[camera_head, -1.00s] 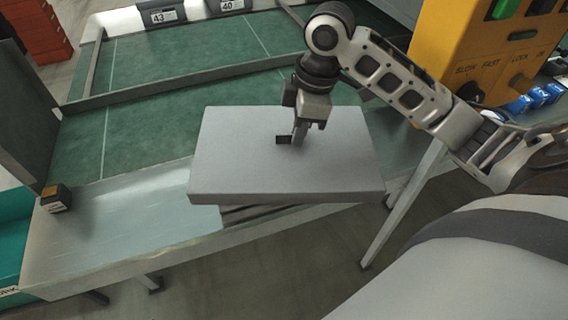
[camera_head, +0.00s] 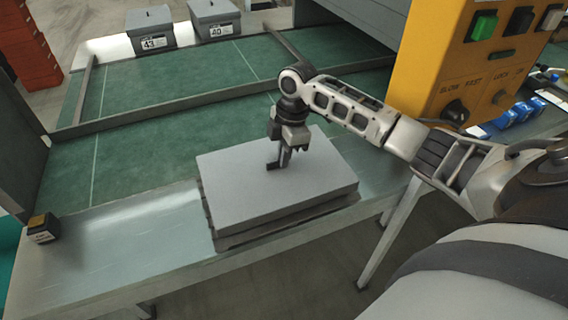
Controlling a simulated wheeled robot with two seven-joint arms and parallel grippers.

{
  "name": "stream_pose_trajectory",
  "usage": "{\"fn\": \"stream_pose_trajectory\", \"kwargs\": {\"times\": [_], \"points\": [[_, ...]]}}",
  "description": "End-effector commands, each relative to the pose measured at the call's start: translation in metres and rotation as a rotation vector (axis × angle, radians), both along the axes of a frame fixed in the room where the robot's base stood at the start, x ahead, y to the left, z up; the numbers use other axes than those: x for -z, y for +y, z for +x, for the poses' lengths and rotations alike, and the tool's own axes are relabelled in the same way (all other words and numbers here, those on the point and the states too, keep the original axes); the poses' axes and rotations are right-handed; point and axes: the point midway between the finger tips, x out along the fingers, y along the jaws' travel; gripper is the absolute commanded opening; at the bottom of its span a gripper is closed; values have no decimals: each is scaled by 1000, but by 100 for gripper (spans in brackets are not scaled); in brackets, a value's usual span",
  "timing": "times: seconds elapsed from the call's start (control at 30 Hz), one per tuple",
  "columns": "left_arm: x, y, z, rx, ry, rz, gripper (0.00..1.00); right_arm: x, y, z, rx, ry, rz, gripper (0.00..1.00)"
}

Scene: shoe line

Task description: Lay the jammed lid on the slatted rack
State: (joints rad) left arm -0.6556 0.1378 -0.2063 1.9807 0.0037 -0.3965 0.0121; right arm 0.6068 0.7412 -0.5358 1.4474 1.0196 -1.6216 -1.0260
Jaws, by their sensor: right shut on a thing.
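The jammed lid is a flat grey box lid (camera_head: 295,195), top side up, in the middle of the head view. My right gripper (camera_head: 278,165) comes down onto its top from the right and is shut on it, around a small dark piece at the fingertips. The slatted rack (camera_head: 228,242) shows as dark strips beneath the lid's front and left edges. The lid hides most of it. The lid is over the rack; I cannot tell whether it fully touches. My left gripper is not in view.
A steel ledge (camera_head: 120,240) runs along the front, with a small black and yellow block (camera_head: 42,228) at left. Behind it lies a green belt (camera_head: 160,130) with a metal rail. Grey boxes (camera_head: 150,28) stand at the back. A yellow control box (camera_head: 455,60) is at right.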

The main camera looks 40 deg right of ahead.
Motion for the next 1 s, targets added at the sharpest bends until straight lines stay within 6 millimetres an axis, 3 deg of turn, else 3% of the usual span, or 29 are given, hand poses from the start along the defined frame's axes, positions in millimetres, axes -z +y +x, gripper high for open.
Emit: {"fn": "stream_pose_trajectory", "kwargs": {"times": [0.3,0.7,0.8,1.0], "points": [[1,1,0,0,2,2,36,36,-3,4,0,2,-1,0],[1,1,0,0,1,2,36,41,-4,5,1,1,-2,0],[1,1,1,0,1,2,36,41,-4,5,1,1,-2,28],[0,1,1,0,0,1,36,41,-4,5,0,0,-2,28]]}}
